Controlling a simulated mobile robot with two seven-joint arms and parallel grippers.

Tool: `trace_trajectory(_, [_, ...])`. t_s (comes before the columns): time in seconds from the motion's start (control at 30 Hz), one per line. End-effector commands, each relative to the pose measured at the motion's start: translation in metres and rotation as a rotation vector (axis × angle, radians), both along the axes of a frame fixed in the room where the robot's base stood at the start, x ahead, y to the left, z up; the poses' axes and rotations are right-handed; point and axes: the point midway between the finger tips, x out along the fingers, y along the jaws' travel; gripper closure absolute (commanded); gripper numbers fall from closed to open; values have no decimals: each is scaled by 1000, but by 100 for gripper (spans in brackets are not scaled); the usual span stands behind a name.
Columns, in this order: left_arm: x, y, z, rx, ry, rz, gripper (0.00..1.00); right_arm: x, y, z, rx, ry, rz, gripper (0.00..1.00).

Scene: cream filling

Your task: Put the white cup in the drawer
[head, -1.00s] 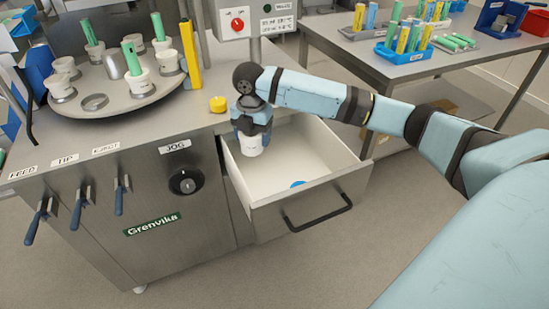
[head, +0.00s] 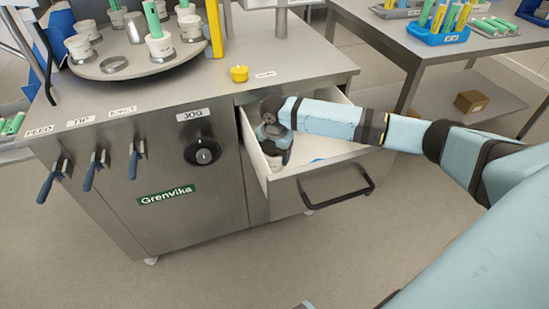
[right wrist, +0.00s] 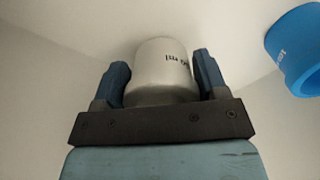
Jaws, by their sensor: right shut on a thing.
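The drawer (head: 290,199) is pulled out of the steel cabinet's front. My right gripper (head: 277,150) is down inside it near the left wall. In the right wrist view, the gripper (right wrist: 162,82) is shut on the white cup (right wrist: 160,68), with one blue finger on each side. The cup carries dark printed lettering and is close to the pale drawer surface; I cannot tell whether it touches the bottom. In the head view my gripper and arm hide most of the cup. My left gripper is not in view.
A blue round object (right wrist: 294,50) lies in the drawer, right of the cup in the right wrist view. A yellow piece (head: 239,74) sits on the cabinet top (head: 300,62). A turntable (head: 135,66) with cups is at upper left, and a second table (head: 385,38) at upper right.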

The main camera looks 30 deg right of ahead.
Motion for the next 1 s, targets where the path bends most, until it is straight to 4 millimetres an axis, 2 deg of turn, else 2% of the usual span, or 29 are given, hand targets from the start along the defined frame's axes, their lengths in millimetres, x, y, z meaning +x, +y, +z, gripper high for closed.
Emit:
trace_trajectory(0.17, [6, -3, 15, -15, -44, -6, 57, 1, 0, -4, 0, -2, 0, 60])
trace_trajectory(0.4, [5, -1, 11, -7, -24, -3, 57, 0, 0, -7, 0, 0, 0, 60])
trace_trajectory(0.43, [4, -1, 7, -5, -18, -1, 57, 0, 0, -8, 0, 0, 0, 27])
trace_trajectory(0.47, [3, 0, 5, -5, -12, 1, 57, 0, 0, -8, 1, -1, 0, 23])
trace_trajectory(0.6, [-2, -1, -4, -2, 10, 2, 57, 0, 0, -7, 1, -1, 0, 23])
trace_trajectory(0.77, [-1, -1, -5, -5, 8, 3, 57, 0, 0, -6, 0, -2, 0, 23])
trace_trajectory(0.93, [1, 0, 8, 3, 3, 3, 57, 1, 0, 17, 0, -2, 0, 23])
trace_trajectory(0.97, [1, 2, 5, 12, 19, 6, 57, 1, 0, 23, 1, -2, 0, 23])
trace_trajectory(1.0, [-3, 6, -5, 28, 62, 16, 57, 1, 0, 32, 2, -3, 1, 23])
